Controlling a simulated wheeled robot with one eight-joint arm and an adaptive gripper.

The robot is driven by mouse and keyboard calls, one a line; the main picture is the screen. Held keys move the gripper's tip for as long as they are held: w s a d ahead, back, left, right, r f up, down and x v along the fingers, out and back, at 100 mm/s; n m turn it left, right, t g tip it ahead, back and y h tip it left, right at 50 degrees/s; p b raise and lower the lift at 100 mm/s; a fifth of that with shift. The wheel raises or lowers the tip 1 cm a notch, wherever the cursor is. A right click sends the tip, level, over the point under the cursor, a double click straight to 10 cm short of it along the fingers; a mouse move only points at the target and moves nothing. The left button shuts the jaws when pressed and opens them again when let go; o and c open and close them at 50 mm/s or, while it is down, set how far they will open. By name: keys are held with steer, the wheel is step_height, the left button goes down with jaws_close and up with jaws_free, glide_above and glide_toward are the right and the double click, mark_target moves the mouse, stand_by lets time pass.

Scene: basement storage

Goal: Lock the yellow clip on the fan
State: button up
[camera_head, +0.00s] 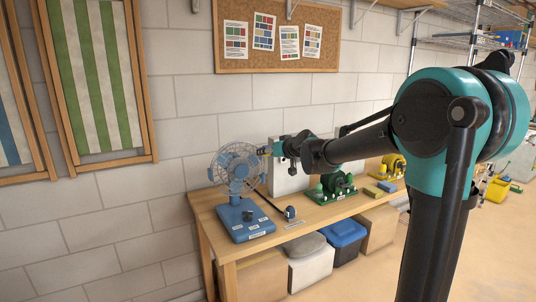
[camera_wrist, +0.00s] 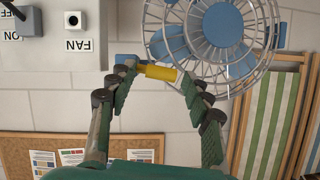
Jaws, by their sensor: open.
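The blue desk fan (camera_head: 237,168) with a round wire cage stands on the wooden bench at the left; its cage also fills the top right of the wrist view (camera_wrist: 222,62). The yellow clip (camera_wrist: 156,72) sits beside the cage, with a blue part at its left end. My gripper (camera_wrist: 158,77) has its two green fingers spread, one on each side of the clip. Whether a fingertip touches it, I cannot tell. In the head view my gripper (camera_head: 270,150) is at the right side of the cage, and the clip is too small to make out clearly.
The wooden bench (camera_head: 290,228) holds a small dark knob-like object (camera_head: 290,213), a green machine (camera_head: 335,187) and a yellow one (camera_head: 393,166). A grey box with a "FAN" label (camera_wrist: 79,45) shows in the wrist view. Bins stand below the bench.

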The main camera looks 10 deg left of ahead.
steer(key=shift+c, duration=0.5)
jaws_close()
steer(key=shift+s+a+f+n+h, duration=0.1)
steer(key=shift+f+n+h, duration=0.3)
steer(key=shift+n, duration=0.4)
steer(key=shift+o, duration=0.5)
jaws_free()
steer(key=v, duration=1.2)
steer(key=shift+s+a+f, duration=0.1)
steer(key=shift+f, duration=0.05)
